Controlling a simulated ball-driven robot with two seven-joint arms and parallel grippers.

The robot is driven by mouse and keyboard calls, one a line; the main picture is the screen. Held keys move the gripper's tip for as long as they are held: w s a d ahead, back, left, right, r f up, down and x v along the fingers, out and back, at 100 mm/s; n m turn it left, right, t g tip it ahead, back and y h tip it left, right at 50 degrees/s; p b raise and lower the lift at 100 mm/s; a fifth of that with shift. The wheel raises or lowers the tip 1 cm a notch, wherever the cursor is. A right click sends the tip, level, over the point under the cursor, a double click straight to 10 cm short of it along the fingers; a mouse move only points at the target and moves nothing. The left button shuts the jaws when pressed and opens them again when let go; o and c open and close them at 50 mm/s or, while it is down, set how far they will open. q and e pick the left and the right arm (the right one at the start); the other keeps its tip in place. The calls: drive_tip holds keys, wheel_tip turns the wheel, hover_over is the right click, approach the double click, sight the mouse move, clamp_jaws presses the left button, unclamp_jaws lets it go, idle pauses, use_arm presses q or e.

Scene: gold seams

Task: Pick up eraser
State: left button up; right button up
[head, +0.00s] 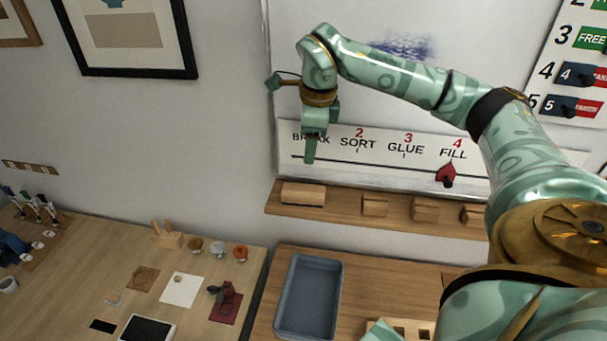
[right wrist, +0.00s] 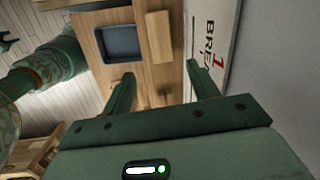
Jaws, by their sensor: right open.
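The eraser appears to be the long pale wooden block (head: 303,194) at the left end of the wall shelf, under the whiteboard. In the right wrist view a long pale block (right wrist: 158,38), which looks like the same one, lies on the shelf beyond the fingers. My right gripper (head: 310,160) hangs with its fingers down in front of the board's lower left, above the block and apart from it. In the right wrist view the gripper (right wrist: 160,70) is open, with nothing between its fingers.
The wooden shelf (head: 350,214) also holds smaller wooden blocks (head: 375,205) to the right. A blue-grey tray (head: 281,300) stands on the table below. A red marker-like piece (head: 447,174) sits on the label strip (head: 345,162). My right arm covers the right side.

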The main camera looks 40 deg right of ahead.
hover_over(304, 190)
drive_tip(key=f, duration=1)
drive_tip(key=shift+s, duration=0.4)
drive_tip(key=shift+f, duration=0.55)
drive_tip(key=f, duration=0.2)
drive_tip(key=f+p, duration=0.1)
drive_tip(key=shift+w+a+f, duration=0.15)
drive_tip(key=shift+w+f, duration=0.1)
drive_tip(key=shift+f, duration=0.15)
drive_tip(key=shift+w+f, duration=0.1)
drive_tip(key=shift+f, duration=0.35)
use_arm(q)
drive_tip(key=shift+s+a+r, duration=0.15)
drive_tip(key=shift+s+r, duration=0.1)
drive_tip(key=shift+r, duration=0.15)
use_arm(e)
drive_tip(key=c, duration=0.8)
